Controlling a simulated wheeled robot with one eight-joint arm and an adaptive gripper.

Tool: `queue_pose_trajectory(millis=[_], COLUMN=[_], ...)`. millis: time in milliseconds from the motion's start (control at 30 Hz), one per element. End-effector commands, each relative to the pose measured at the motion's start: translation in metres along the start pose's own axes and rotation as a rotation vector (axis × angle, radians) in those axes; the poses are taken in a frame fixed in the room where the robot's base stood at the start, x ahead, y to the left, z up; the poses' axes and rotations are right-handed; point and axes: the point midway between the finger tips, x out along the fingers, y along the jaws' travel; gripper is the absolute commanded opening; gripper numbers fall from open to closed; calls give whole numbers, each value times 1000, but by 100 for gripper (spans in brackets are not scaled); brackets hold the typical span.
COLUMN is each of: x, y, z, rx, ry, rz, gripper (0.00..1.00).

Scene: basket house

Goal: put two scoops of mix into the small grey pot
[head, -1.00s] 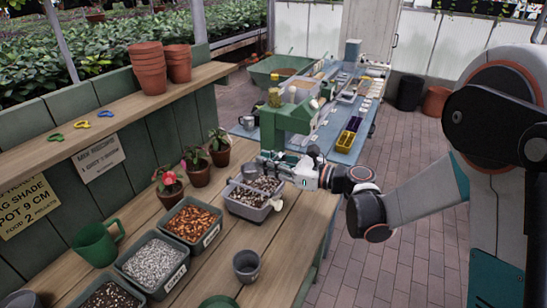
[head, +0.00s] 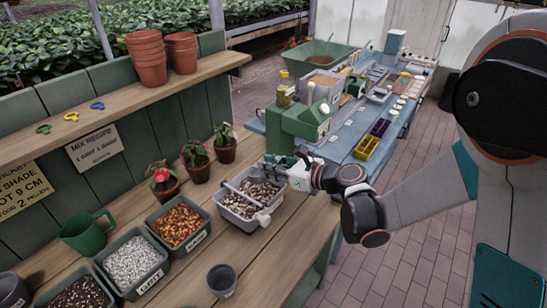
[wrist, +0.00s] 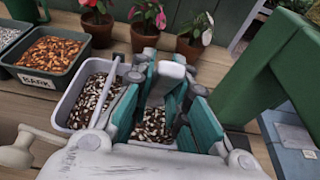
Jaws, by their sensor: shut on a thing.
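My gripper (head: 290,170) is at the far right end of the grey tub of mix (head: 226,212). In the wrist view its teal fingers (wrist: 165,105) are shut on a pale scoop handle (wrist: 172,71). Speckled mix (wrist: 92,100) lies in the tub and below the fingers. A bar (head: 243,196) crosses the tub, with a pale knob (head: 263,219) at its near side. The small grey pot (head: 221,281) stands on the bench, apart from the gripper.
Tubs of bark (head: 178,224) and white grit (head: 133,262) stand left of the mix, with a green jug (head: 87,236) behind. Potted flowers (head: 197,168) line the back. A green machine (head: 300,125) stands close behind the gripper. Bench around the pot is clear.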

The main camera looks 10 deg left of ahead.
Motion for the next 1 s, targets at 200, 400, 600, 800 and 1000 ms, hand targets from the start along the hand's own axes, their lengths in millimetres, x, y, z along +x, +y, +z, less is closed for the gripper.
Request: queue_pose_trajectory(millis=[200,400,600,800,1000], x=[11,17,22,24,25], y=[0,0,0,0,0], z=[-24,-44,-61,-69,-70], rx=[0,0,0,0,0], ry=[63,62,61,61,61], rz=[0,0,0,0,0], gripper=[0,0,0,0,0])
